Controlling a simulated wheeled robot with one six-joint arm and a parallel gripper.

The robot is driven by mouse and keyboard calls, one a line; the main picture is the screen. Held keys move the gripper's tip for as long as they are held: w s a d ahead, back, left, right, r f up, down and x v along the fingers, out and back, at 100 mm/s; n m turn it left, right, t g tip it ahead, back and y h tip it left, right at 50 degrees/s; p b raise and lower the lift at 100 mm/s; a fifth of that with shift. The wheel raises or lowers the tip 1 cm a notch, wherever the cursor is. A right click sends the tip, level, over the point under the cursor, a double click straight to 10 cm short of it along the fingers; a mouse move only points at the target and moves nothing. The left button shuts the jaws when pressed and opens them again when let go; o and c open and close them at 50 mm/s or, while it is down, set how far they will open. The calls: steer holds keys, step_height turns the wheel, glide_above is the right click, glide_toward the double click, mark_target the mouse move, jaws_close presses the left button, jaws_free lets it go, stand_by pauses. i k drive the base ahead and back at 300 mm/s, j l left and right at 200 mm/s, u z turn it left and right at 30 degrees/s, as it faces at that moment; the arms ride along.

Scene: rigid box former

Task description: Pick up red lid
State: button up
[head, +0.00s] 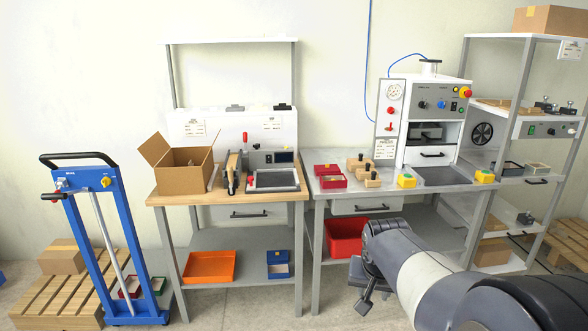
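A small red piece (326,168), which looks like the red lid, lies at the back left of the grey right-hand worktable (400,192). Just in front of it is a red open box (333,182) with a pale inside. The two are close together, and I cannot tell whether they touch. My gripper (364,290) hangs in front of the right-hand table, below its top and well away from the red lid. It points down and is seen from behind. Its fingers are small and dark, so their opening is unclear, and I see nothing held.
Wooden-knobbed blocks (361,163) and a yellow button box (406,181) stand right of the red pieces. A white machine (433,120) rises behind. A red bin (345,238) sits on the lower shelf. The left table holds a cardboard box (184,178). A blue trolley (88,230) stands left.

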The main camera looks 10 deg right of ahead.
mark_target(325, 168)
steer(key=i+l+u, duration=0.3)
steer(key=i+l, duration=0.3)
steer(key=i+l+u, duration=0.35)
steer(key=i+l, duration=0.3)
steer(key=l, duration=0.15)
steer(key=i+l, duration=1.4)
